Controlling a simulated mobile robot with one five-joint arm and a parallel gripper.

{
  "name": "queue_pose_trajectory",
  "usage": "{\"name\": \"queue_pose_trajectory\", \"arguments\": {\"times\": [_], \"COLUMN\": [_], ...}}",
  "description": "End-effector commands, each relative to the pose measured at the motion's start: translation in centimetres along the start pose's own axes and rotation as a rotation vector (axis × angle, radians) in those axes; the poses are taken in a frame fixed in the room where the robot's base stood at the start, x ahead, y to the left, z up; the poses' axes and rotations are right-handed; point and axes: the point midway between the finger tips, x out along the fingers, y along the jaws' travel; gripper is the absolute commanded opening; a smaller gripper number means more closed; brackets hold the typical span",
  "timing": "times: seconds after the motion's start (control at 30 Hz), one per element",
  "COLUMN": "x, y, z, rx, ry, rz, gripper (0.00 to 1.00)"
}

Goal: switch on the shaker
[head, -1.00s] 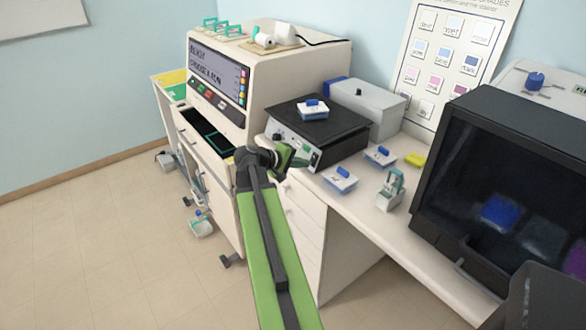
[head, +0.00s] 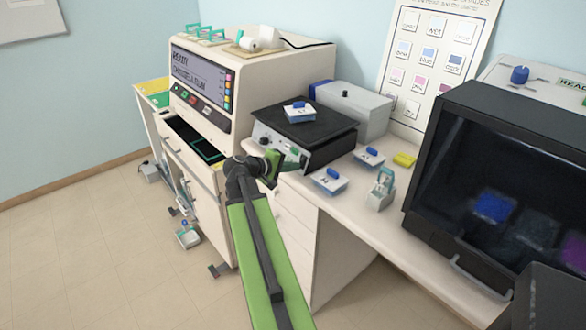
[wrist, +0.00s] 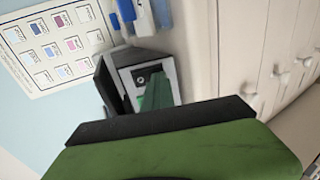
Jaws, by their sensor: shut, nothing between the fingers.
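The shaker (head: 282,112) is a low box with a black flat platform and a pale front panel, standing on the bench. I cannot tell whether the fingertips touch the panel. No lit indicator is readable.
A stainer with a screen (head: 203,78) is left; a dark-fronted hood (head: 500,190) is right.

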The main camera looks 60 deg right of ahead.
Motion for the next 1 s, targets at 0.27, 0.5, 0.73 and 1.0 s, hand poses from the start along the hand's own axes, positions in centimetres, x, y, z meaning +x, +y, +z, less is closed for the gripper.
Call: {"name": "queue_pose_trajectory", "arguments": {"times": [0.27, 0.5, 0.73, 1.0], "x": [-0.5, -0.9, -1.2, -5.9], "y": [1.3, 1.6, 1.4, 2.0], "z": [0.4, 0.1, -0.1, 0.5], "rx": [-0.002, -0.004, -0.005, -0.006], "ry": [-0.015, -0.008, -0.001, -0.004], "rz": [0.007, 0.006, 0.004, 0.007], "gripper": [0.00, 0.00, 0.00, 0.00]}}
